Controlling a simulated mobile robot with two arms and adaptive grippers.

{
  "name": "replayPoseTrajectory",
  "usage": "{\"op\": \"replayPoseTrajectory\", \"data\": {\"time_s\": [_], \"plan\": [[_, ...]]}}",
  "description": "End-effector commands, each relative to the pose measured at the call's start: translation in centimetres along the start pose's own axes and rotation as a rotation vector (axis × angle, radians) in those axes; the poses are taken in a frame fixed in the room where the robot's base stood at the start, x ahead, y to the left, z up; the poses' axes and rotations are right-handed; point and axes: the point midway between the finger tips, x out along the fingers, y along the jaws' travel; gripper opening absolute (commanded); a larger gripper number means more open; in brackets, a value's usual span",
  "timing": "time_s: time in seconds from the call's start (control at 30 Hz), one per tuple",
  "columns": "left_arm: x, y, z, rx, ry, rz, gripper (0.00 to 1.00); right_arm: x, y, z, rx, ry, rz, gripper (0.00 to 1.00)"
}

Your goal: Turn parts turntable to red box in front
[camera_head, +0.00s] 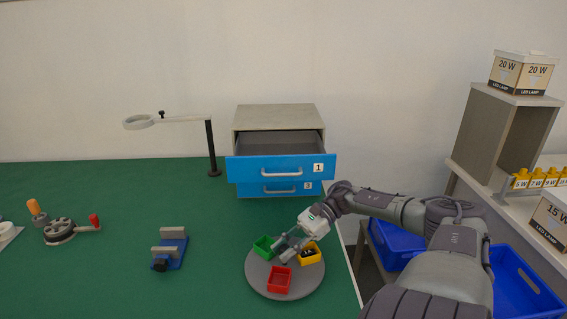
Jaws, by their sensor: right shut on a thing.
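The parts turntable (310,282) is a round grey disc near the front right of the green bench. A red box (279,284) stands on its front side, nearest me. A green box (263,246) stands at its back left and a yellow box (311,257) with dark parts inside at its right. My right gripper (284,251) reaches in from the right over the disc, between the green and yellow boxes. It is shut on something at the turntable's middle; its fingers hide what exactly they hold. My left gripper is not in view.
A drawer cabinet (278,117) stands behind, its top drawer (245,169) pulled out. A blue-and-grey vise (169,249), a crank device (60,231) and a magnifier lamp (211,150) stand to the left. Blue bins (521,285) and a shelf (508,134) are at right.

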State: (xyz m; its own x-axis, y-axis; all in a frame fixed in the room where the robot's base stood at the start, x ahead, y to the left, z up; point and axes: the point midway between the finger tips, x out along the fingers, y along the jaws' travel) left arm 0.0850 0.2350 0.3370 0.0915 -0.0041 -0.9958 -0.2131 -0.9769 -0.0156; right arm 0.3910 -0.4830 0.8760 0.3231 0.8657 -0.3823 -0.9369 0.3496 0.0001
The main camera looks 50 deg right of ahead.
Motion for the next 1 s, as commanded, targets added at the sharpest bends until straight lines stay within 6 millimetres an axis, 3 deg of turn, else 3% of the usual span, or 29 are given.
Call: {"op": "replayPoseTrajectory", "data": {"time_s": [0.2, 0.23, 0.37, 0.77, 1.0], "plan": [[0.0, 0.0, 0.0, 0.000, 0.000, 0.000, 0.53, 0.0, 0.0, 0.0, 0.000, 0.000, -0.001, 0.00], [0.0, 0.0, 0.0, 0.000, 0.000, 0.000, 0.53, 0.0, 0.0, 0.0, 0.000, 0.000, -0.001, 0.30], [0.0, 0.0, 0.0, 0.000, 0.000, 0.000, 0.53, 0.0, 0.0, 0.0, 0.000, 0.000, -0.001, 0.52], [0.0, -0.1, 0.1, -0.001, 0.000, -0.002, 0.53, -0.6, -0.1, 0.0, 0.000, 0.001, -0.001, 0.53], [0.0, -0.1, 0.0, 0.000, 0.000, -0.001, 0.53, -4.9, -0.2, 0.0, 0.000, 0.003, -0.006, 0.53]]}}
